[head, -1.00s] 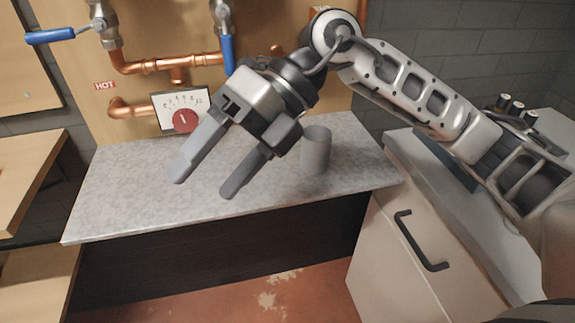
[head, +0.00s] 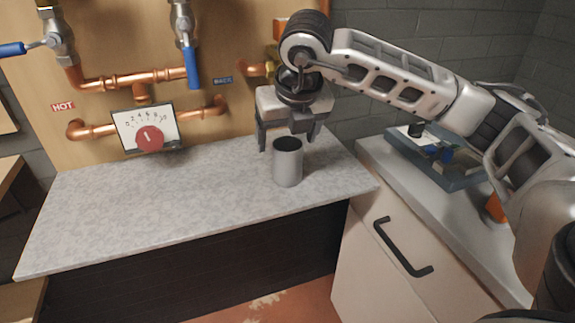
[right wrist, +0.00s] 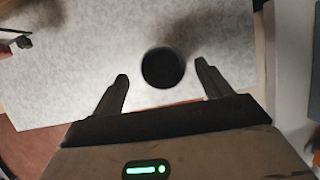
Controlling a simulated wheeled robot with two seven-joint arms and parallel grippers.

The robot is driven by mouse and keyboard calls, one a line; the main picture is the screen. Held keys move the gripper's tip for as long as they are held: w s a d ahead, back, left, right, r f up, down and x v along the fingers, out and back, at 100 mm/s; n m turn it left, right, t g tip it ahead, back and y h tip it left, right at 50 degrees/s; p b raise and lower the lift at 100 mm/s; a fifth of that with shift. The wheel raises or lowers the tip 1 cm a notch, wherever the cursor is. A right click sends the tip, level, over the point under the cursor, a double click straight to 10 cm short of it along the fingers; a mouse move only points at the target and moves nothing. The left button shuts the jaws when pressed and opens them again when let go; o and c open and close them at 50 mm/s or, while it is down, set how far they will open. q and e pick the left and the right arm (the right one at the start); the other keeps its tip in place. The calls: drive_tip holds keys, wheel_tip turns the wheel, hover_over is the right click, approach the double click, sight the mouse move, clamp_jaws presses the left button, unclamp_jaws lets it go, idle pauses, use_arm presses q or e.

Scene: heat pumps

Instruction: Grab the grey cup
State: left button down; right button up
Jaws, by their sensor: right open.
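The grey cup (head: 288,168) stands upright on the speckled grey counter (head: 150,205), near its right end. In the right wrist view the cup (right wrist: 163,68) is a dark round opening seen from above, lying between and slightly beyond the two fingertips. My right gripper (head: 287,138) points down just behind and above the cup in the head view. It also shows in the right wrist view (right wrist: 162,75), with its fingers spread and empty. I see no contact with the cup. My left gripper is out of view.
Copper pipes with blue-handled valves (head: 193,62) and a gauge with a red knob (head: 150,138) are on the wooden panel behind. A white cabinet (head: 385,255) with a black handle stands at the right, with a blue-grey tray (head: 455,172) on top. The counter left of the cup is clear.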

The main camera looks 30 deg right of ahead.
drive_tip(key=shift+d+x, duration=0.2)
drive_tip(key=shift+x, duration=2.7)
drive_tip(key=shift+s, duration=0.15)
drive_tip(key=c, duration=1.1)
